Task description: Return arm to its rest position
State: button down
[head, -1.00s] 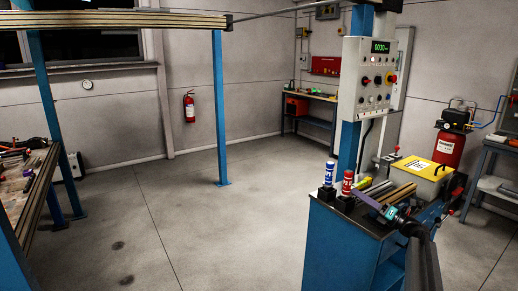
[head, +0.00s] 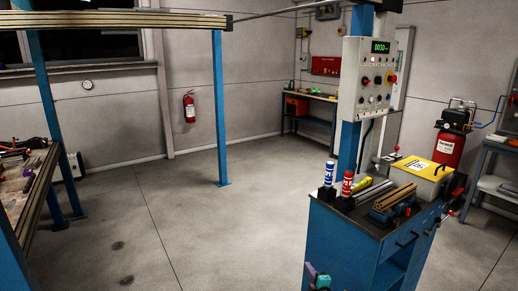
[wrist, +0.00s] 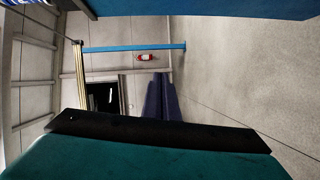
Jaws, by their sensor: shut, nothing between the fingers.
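The rest of my arm is out of the head view. In the wrist view the fingers (wrist: 162,78) point away from the camera over open floor, with the teal housing filling the bottom.
On the cabinet top stand a blue and a red marker-like bottle (head: 347,184), a vise with brass-coloured bars (head: 394,197) and a yellow-lidded box (head: 421,171). A control panel (head: 372,80) is on the blue post. The floor (head: 230,225) left of the cabinet is clear.

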jog(key=s+a+f+m+g+h, duration=0.15)
jog(key=s+f+m+g, duration=0.35)
jog(key=s+f, duration=0.75)
jog(key=s+f+m+g+h, duration=0.3)
jog(key=s+f+m+g, duration=0.15)
jog(key=s+f, duration=0.75)
jog(key=s+a+r+m+g, duration=0.1)
jog(key=s+m+g, duration=0.3)
jog(key=s, duration=1.2)
jog(key=s+a+r+m+g+y, duration=0.1)
jog(key=s+m+g, duration=0.4)
jog(key=s, duration=1.1)
jog(key=a+g, duration=0.1)
jog(key=g, duration=0.2)
jog(key=shift+s+r+g, duration=0.1)
jog(key=shift+g, duration=0.15)
